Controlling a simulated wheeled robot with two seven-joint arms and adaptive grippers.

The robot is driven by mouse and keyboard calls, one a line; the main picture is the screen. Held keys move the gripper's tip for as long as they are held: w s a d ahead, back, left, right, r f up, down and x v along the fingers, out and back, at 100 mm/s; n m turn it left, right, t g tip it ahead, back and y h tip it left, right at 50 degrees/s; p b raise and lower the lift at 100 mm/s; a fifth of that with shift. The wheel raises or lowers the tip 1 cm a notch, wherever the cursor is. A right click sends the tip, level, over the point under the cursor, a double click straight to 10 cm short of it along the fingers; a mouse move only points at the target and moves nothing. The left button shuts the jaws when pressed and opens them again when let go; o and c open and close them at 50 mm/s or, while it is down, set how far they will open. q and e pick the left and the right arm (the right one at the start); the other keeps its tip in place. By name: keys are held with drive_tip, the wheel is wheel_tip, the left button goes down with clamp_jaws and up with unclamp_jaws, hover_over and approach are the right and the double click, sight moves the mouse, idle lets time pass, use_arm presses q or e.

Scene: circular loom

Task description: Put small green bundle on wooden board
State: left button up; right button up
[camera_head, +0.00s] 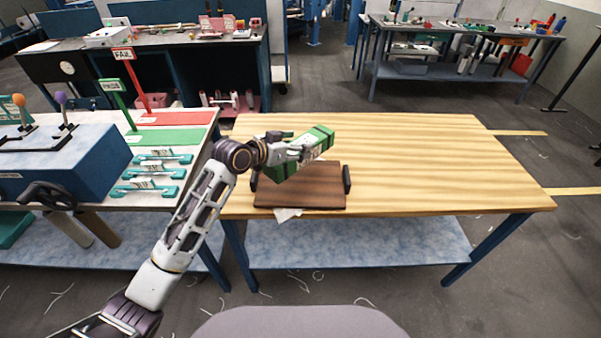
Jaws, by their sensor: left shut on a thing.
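The small green bundle (318,140) is a green block with a pale label, held tilted above the far part of the wooden board. The wooden board (310,192) is dark brown, with black handles at its left and right ends, and lies on the light wooden table (420,160). My left gripper (296,152) is shut on the bundle and covers part of it. Whether the bundle touches the board cannot be told. My right gripper is not in view.
A white tabletop (75,190) at the left holds a blue box (70,165), several teal-handled pieces, and red and green mats with FAIL and PASS signs. The wooden table is clear to the right of the board. Other workbenches stand behind.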

use_arm(q)
drive_tip(key=shift+f, duration=0.45)
wheel_tip(320, 180, down, 4)
drive_tip(key=shift+f, duration=0.55)
wheel_tip(320, 180, down, 2)
drive_tip(key=shift+f, duration=0.9)
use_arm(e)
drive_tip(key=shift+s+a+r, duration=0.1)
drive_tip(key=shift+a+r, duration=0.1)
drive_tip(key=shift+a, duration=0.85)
